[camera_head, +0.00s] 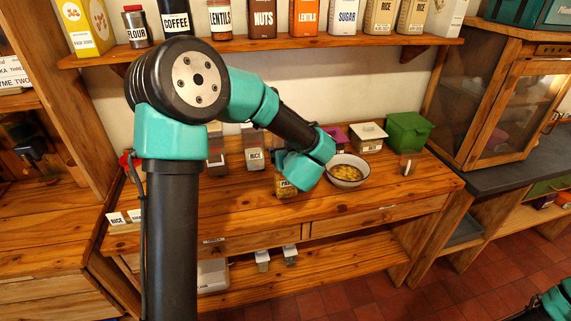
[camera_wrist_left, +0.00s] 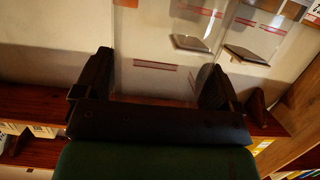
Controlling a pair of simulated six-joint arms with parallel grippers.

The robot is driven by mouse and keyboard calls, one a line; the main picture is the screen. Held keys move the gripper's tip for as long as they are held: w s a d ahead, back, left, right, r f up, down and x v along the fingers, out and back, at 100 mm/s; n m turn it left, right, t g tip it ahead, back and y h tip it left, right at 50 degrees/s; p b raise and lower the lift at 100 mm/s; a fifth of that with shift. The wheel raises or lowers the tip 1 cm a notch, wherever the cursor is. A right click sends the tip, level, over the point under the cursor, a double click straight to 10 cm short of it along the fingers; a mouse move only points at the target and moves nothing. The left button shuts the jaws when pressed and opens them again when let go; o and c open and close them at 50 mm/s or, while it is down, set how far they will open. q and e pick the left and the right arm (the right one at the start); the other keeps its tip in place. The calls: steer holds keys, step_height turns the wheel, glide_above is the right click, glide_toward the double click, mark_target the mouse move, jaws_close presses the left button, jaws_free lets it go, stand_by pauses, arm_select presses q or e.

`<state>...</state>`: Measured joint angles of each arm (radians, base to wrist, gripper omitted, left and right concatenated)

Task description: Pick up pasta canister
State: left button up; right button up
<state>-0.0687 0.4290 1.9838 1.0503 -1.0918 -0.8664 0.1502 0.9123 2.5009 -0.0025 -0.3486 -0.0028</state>
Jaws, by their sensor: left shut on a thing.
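The pasta canister (camera_head: 286,187) is a small clear jar with yellow contents and a label, partly hidden behind my left gripper. It is at the front of the wooden counter, left of the bowl; I cannot tell whether its base touches the wood. My left gripper (camera_head: 291,172) reaches down over it and is shut on it. In the left wrist view the canister's clear wall (camera_wrist_left: 155,88) lies between the two dark fingers. A teal and black part of my right arm (camera_head: 552,303) shows at the bottom right corner; its jaws cannot be made out.
A white bowl of yellow food (camera_head: 347,170) stands close right of the canister. Behind are a rice canister (camera_head: 254,158), a cream box (camera_head: 369,138) and a green bin (camera_head: 408,132). A shelf of labelled containers (camera_head: 300,45) runs above.

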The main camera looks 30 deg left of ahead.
arm_select(q)
steer(key=shift+r, duration=0.1)
steer(key=shift+c, duration=0.2)
steer(key=s+a+v, duration=0.2)
steer(key=v, duration=1.4)
steer(key=shift+s, duration=0.25)
steer(key=shift+a+r, duration=0.1)
steer(key=shift+r, duration=0.05)
